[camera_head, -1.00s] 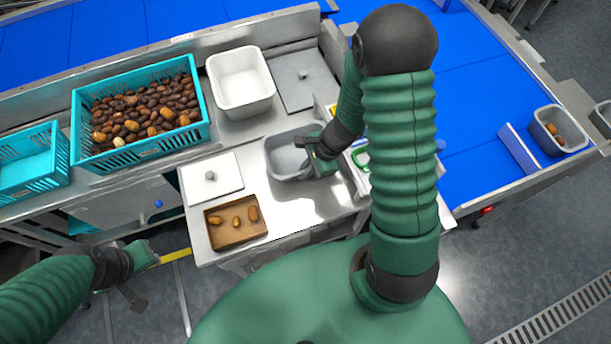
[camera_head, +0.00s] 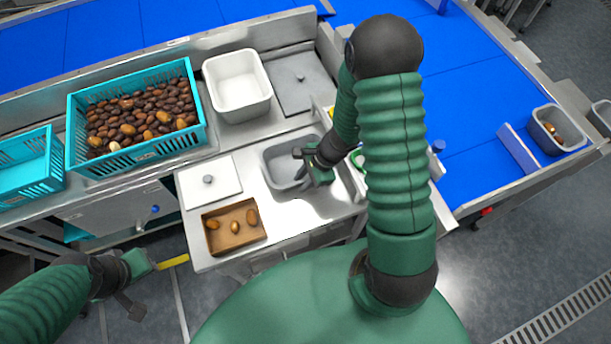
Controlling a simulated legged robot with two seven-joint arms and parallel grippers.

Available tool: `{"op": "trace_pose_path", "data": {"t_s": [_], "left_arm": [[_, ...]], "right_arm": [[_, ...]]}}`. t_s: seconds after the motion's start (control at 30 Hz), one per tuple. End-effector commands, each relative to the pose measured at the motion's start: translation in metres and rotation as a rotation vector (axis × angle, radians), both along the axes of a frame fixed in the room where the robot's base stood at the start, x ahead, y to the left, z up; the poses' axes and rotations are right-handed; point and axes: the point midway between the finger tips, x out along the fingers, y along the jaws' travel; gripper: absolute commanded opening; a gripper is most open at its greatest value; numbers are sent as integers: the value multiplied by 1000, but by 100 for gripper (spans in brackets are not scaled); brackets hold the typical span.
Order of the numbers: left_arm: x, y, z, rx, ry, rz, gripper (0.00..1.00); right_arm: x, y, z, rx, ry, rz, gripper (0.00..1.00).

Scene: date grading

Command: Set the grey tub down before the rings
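The grey tub (camera_head: 283,182) stands upright on the steel bench, empty as far as I can see. My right gripper (camera_head: 309,166) is at the tub's right side. Its fingers look spread, one over the tub's inside and one by its right front edge; whether they touch the wall I cannot tell. Part of a green ring (camera_head: 357,160) shows just right of that gripper, mostly hidden behind my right arm. No other ring is clear. My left gripper (camera_head: 143,284) is open and empty, low at the left, away from the bench top.
A brown tray (camera_head: 210,240) with 3 dates and a white board (camera_head: 207,192) lie left of the tub. Behind are a white tub (camera_head: 243,113) and a teal crate (camera_head: 135,157) full of dates. Another grey tub (camera_head: 562,147) with dates stands on the blue belt (camera_head: 470,110) at right.

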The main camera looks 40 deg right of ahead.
Motion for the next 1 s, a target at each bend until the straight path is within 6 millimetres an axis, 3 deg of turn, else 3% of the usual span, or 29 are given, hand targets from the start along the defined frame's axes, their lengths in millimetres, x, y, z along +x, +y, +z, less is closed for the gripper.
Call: {"op": "trace_pose_path", "data": {"t_s": [0.4,0.57,0.63,0.73,0.9,1.0], "left_arm": [[0,0,34,0,0,0,29],[0,0,37,0,0,0,29],[0,0,38,0,0,0,29],[0,0,37,0,0,0,29],[0,0,37,0,0,0,29],[0,0,37,0,0,0,29]], "right_arm": [[-18,-32,89,-3,-3,-2,25],[-23,-39,107,-3,-2,3,25],[-26,-32,113,-26,-10,86,25],[-37,-5,130,-143,-59,451,25],[-48,32,167,-462,-226,1293,25],[-45,43,182,-594,-301,1598,25]]}}
